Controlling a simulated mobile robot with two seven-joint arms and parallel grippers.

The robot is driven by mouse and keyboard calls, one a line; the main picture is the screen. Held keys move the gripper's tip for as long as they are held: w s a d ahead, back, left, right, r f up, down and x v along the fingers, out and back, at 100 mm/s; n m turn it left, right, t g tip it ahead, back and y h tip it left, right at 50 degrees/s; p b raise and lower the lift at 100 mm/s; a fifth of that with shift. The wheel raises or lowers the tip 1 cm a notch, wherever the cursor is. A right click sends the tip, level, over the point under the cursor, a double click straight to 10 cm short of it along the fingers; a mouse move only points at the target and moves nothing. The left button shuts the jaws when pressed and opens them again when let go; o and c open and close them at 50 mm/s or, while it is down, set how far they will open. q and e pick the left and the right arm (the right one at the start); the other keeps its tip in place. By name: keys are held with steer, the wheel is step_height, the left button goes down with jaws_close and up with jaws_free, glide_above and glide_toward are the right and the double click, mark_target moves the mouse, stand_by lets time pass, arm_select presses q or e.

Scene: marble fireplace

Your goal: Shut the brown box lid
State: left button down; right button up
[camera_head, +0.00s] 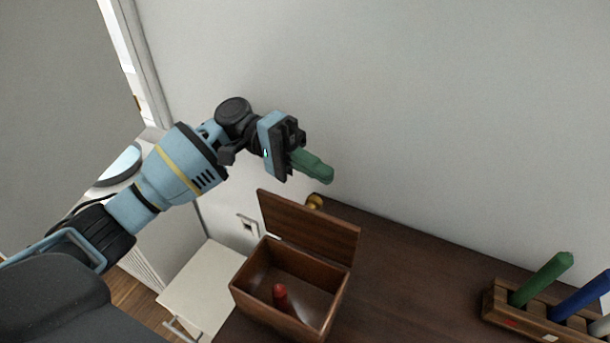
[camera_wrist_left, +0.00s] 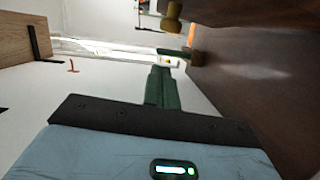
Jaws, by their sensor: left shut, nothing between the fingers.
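The brown wooden box (camera_head: 290,325) stands open on the dark table. Its lid (camera_head: 310,228) is raised along the back edge and tilts away from the opening. A red object (camera_head: 280,294) is inside the box. My left gripper (camera_head: 325,173) is above and behind the raised lid in the head view, apart from it. Its green fingers are shut and empty; they also show in the left wrist view (camera_wrist_left: 162,88). My right gripper is in neither view.
A wooden rack (camera_head: 497,303) with green and blue markers stands at the right of the dark table (camera_head: 420,270). A brass knob (camera_head: 314,201) shows just behind the lid. A white cabinet (camera_head: 210,290) is left of the box. The wall rises behind.

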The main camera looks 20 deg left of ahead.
mark_target(311, 222)
arm_select(q)
steer(key=shift+s+a+f+p, duration=0.1)
steer(key=shift+s+p, duration=0.05)
steer(key=shift+s, duration=0.65)
steer(key=shift+s+a+p, duration=0.1)
steer(key=shift+s+p, duration=0.05)
steer(key=shift+s, duration=0.65)
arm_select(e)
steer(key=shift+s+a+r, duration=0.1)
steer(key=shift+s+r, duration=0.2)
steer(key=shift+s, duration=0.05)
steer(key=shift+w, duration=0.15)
